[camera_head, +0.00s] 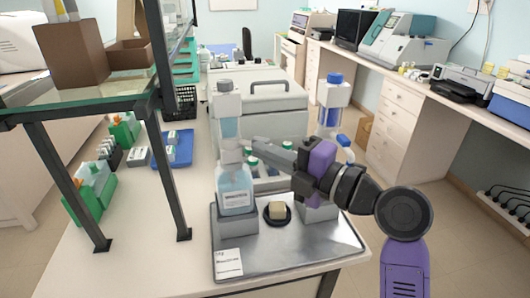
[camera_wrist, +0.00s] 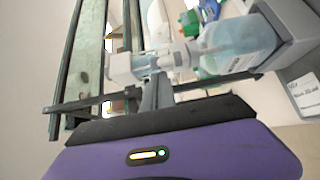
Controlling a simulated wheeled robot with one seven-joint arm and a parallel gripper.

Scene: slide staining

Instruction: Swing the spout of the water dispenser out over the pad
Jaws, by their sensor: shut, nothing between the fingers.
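A dispenser with a pale-blue bottle (camera_head: 235,188) stands on a grey base at the left of the metal tray. Its label is too small to read. The bottle also shows sideways in the wrist view (camera_wrist: 238,42), with a white block (camera_wrist: 122,68) beyond its neck. A small beige block sits in a dark round dish, possibly the pad (camera_head: 277,212), right of the bottle. My gripper (camera_head: 258,143) is shut and empty, its fingertips close to the dispenser's neck; they show in the wrist view (camera_wrist: 157,92). I cannot tell whether they touch. I cannot make out the spout clearly.
A second dispenser with a blue cap (camera_head: 335,78) stands behind my gripper, partly hidden. The metal tray (camera_head: 290,258) carries a white label card (camera_head: 228,263). A dark-framed glass shelf (camera_head: 110,92) stands at the left. Green racks (camera_head: 92,190) stand beneath it.

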